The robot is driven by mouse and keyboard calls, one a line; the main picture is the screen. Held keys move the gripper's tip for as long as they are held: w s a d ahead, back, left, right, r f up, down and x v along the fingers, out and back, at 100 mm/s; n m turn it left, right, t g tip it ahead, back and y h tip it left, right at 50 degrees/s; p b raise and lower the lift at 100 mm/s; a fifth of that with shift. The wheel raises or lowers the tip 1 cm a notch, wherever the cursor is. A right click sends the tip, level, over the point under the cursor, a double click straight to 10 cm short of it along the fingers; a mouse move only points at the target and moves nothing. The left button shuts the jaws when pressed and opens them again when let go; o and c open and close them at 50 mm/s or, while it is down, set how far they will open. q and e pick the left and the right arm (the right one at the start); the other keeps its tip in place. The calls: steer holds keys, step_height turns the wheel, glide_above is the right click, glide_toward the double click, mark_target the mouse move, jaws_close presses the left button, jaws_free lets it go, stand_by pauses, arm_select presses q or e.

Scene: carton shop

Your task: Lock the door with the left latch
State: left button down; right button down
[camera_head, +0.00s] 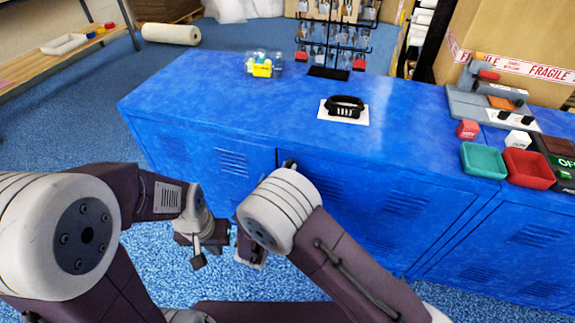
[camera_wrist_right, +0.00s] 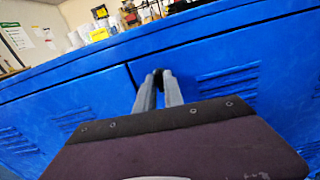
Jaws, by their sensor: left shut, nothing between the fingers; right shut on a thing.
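The blue locker cabinet (camera_head: 225,100) has a row of vented doors below its top. In the right wrist view, a small dark latch (camera_wrist_right: 157,73) sits beside a vertical door seam, under the top's edge. My right gripper (camera_wrist_right: 160,82) is shut on this latch, with the grey fingers reaching up to it. In the head view a dark piece (camera_head: 289,163) shows at the same seam, just above my right wrist, which hides the fingers. My left gripper (camera_head: 197,254) is shut and empty, low in front of the left door (camera_head: 185,165), apart from it.
On the cabinet top are a black strap-like item on a white card (camera_head: 345,110), small yellow and clear pieces (camera_head: 262,67), a padlock rack (camera_head: 332,50), a teal tray (camera_head: 483,160) and a red tray (camera_head: 528,168). The top's left part is clear.

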arm_select(q)
steer(key=shift+r+p, duration=0.3)
steer(key=shift+r, duration=0.2)
arm_select(e)
steer(key=shift+n, duration=0.3)
steer(key=c, duration=1.5)
jaws_free()
steer(key=shift+c, duration=0.2)
